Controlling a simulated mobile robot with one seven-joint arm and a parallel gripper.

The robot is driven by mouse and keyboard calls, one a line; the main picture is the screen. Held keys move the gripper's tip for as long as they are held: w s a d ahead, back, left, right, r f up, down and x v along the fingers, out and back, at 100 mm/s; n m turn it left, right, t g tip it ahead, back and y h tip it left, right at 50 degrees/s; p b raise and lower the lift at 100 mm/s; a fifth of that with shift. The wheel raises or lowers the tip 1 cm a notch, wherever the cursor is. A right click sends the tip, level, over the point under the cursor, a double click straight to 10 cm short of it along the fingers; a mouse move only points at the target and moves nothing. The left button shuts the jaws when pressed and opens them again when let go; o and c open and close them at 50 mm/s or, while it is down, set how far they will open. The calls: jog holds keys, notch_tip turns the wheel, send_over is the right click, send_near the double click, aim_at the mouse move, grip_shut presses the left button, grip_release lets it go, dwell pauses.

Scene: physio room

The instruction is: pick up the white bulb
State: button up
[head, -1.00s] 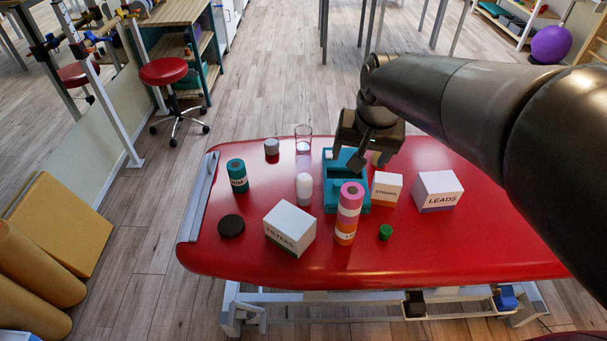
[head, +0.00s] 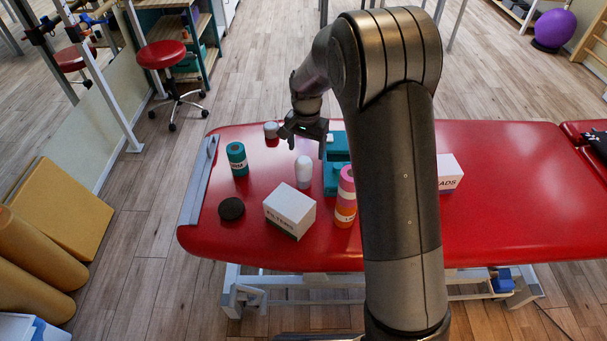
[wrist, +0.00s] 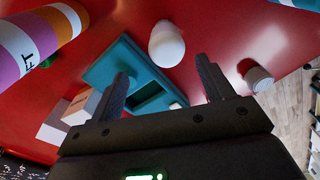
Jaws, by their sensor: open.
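The white bulb (head: 304,172) stands upright on the red table (head: 480,225), just left of the teal tray (head: 335,185). In the wrist view the bulb (wrist: 167,44) shows whole, beyond the fingertips and between their lines. My gripper (head: 305,143) is open and empty, above the table and behind the bulb in the head view. Its two fingers also show apart in the wrist view (wrist: 163,68). My arm hides part of the tray and the things to its right in the head view.
A teal jar (head: 237,159), a black disc (head: 231,208) and a white FILTERS box (head: 290,210) stand left and in front. A striped pink and orange cylinder (head: 346,197) is right of the box. A small grey-white cylinder (head: 270,130) stands left of my gripper.

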aim_at(305, 162)
notch_tip(305, 162, down, 6)
jog(key=shift+a, duration=0.1)
jog(key=f, duration=0.5)
jog(key=shift+w+a, duration=0.25)
jog(key=shift+w, duration=0.1)
jog(key=c, duration=1.2)
